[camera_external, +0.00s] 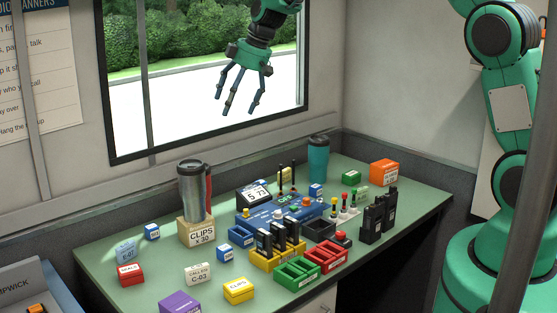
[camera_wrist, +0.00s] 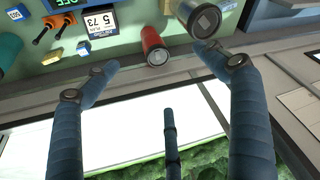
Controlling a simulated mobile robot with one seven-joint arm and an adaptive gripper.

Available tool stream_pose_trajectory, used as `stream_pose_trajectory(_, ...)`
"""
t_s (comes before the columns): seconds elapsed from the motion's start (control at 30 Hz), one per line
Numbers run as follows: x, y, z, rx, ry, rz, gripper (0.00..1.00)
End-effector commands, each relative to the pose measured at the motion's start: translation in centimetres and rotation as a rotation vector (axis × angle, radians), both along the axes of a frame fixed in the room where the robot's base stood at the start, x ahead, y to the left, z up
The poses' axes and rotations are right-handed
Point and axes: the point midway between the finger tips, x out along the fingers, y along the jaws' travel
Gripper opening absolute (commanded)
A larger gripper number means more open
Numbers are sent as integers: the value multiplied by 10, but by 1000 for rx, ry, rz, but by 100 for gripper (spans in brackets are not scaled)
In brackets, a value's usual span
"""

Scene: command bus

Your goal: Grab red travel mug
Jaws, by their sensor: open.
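The red travel mug (camera_external: 209,190) is mostly hidden behind a silver mug in the external view; only a strip of its red side shows. In the wrist view the red mug (camera_wrist: 151,40) is seen whole, its dark lid towards the camera, beside the silver mug (camera_wrist: 198,16). My gripper (camera_external: 239,104) is open and empty, high above the desk in front of the window, fingers spread and pointing down. In the wrist view its fingers (camera_wrist: 158,75) spread below and beside the red mug, apart from it.
A teal mug (camera_external: 318,161) stands further right. Radios, coloured boxes and a blue console (camera_external: 277,213) crowd the desk's middle. The window wall (camera_external: 240,140) runs close behind the mugs.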

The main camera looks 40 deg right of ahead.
Motion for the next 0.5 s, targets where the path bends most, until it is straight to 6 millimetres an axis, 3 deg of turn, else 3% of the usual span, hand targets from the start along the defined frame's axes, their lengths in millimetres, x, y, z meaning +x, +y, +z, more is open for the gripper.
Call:
stream_pose_trajectory(0.3, 62, 7, -82, 2, 3, 86, 85)
stream_pose_trajectory(0.5, 83, 9, -117, 2, 0, 122, 85)
